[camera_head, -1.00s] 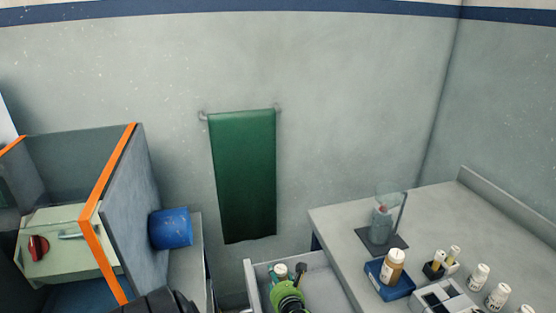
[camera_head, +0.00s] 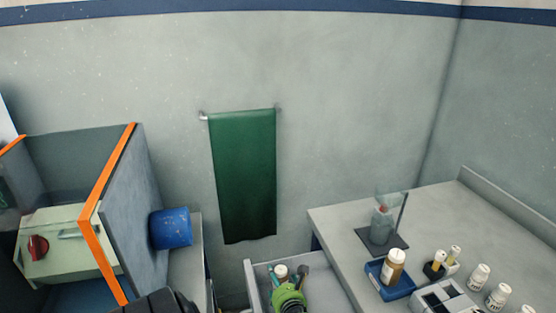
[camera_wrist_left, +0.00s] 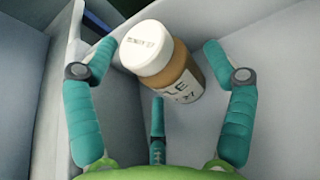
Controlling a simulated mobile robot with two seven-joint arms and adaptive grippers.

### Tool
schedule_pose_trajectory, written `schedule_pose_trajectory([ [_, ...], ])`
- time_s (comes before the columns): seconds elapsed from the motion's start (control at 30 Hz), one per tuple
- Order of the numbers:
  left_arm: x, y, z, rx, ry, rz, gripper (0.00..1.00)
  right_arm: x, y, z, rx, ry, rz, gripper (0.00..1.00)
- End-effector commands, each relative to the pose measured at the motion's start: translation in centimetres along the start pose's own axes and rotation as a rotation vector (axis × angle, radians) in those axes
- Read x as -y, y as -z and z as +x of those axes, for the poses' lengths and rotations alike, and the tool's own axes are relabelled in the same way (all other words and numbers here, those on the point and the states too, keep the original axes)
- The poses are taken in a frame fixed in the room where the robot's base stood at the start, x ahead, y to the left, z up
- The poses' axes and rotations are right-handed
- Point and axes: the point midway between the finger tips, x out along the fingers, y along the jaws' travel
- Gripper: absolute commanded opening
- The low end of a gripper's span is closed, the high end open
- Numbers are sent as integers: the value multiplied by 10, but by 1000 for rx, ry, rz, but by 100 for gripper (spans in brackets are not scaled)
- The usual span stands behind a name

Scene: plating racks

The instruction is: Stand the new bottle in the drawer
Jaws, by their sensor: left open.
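A brown bottle with a white cap and white label (camera_wrist_left: 176,75) is inside the drawer (camera_wrist_left: 265,50), near its wall. Its cap shows in the head view (camera_head: 281,270); whether its base rests flat I cannot tell. My left gripper (camera_wrist_left: 160,50), green with teal fingers, is open, with fingers on both sides of the bottle and clear gaps visible. In the head view my left gripper (camera_head: 286,280) reaches into the pulled-out drawer (camera_head: 330,283) and hides the bottle's lower part. My right gripper is not in view.
Right of the drawer, a grey counter (camera_head: 340,222) holds another brown bottle (camera_head: 393,268) in a blue tray (camera_head: 376,280), a clear-shielded stand (camera_head: 383,225) and several white bottles (camera_head: 478,277). A blue drum (camera_head: 170,228) is at left. A green towel (camera_head: 243,175) hangs behind.

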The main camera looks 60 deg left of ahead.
Motion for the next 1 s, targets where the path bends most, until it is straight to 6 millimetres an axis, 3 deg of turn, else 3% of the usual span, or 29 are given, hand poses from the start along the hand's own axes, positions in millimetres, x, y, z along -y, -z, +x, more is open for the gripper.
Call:
schedule_pose_trajectory([
  [0.2,-1,1,-39,-2,1,-1,84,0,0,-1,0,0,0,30],
  [0.33,0,1,-55,-1,1,-1,84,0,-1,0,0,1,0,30],
  [0.77,0,0,-63,0,-1,0,84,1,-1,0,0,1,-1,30],
  [1.0,-2,-26,-73,0,0,0,84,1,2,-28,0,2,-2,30],
])
